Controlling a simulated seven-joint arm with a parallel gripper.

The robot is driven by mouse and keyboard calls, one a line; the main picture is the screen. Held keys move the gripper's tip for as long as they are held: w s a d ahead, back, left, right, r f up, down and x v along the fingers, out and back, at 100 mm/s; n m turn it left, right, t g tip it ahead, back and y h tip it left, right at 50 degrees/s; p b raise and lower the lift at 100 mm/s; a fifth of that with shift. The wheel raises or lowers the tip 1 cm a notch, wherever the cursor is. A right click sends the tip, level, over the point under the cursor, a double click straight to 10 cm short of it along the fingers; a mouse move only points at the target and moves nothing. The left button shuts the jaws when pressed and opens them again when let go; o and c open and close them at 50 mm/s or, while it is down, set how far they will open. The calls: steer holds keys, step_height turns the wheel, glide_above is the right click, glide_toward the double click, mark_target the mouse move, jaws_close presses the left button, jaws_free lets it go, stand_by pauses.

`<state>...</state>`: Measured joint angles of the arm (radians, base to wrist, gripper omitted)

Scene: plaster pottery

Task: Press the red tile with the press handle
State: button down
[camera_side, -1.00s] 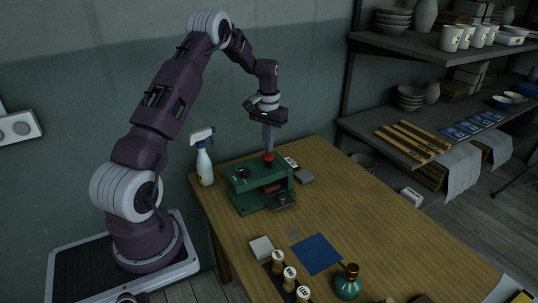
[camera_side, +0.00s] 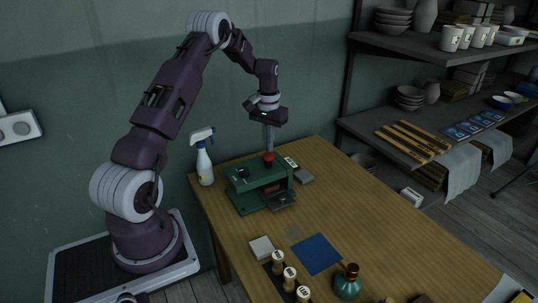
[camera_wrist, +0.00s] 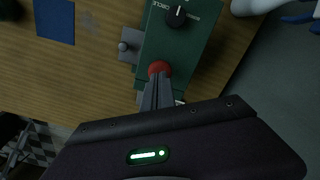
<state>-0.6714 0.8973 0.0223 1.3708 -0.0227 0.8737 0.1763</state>
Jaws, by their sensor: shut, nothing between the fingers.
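The green press (camera_side: 258,187) stands on the wooden table near its far left corner. Its red round press handle (camera_side: 268,157) sits on top at the right end, and a black dial (camera_side: 242,172) is at the left end. My gripper (camera_side: 268,148) is shut and empty, pointing straight down with its tips at the red handle. In the wrist view the tips (camera_wrist: 160,82) overlap the edge of the red handle (camera_wrist: 159,68); I cannot tell whether they touch. A grey tray (camera_side: 279,199) juts from the press front. A reddish patch, possibly the red tile (camera_side: 274,188), shows inside the opening.
A white spray bottle (camera_side: 203,160) stands left of the press. The table's right middle is clear.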

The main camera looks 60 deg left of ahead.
mark_target(268, 155)
stand_by(0.4)
steer(key=shift+f, duration=2)
steer(key=shift+s+d+f, duration=0.1)
steer(key=shift+s+f, duration=0.1)
steer(key=shift+f, duration=0.4)
steer(key=shift+w+r, duration=0.15)
steer(key=shift+r, duration=4.45)
